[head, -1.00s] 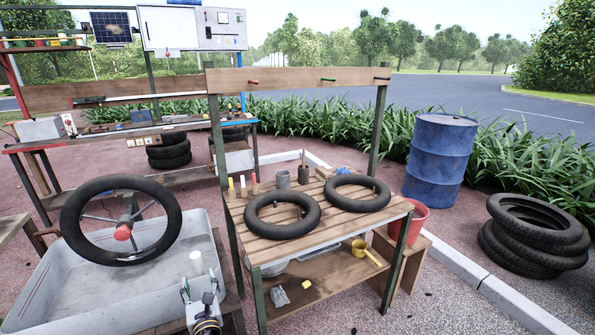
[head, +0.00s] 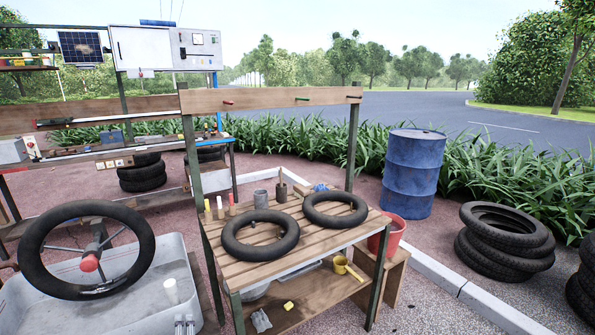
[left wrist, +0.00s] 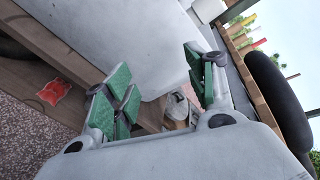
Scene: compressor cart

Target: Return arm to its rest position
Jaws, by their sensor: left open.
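My left gripper (left wrist: 160,92) is open in the left wrist view, its green-padded fingers spread apart with nothing gripped between them. A pale grey surface and a brown plank lie behind the fingers. In the head view only small metallic tips, apparently of this gripper, show at the bottom edge, in front of the grey basin (head: 190,262); the rest of the arm is out of frame. My right gripper is in neither view.
A mounted wheel (head: 37,258) stands over the basin, with a white cylinder (head: 171,291) nearby. The slatted bench (head: 262,268) holds two black tyre rings (head: 232,240). A blue barrel (head: 413,175), red bucket (head: 394,236) and stacked tyres (head: 500,252) are at right.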

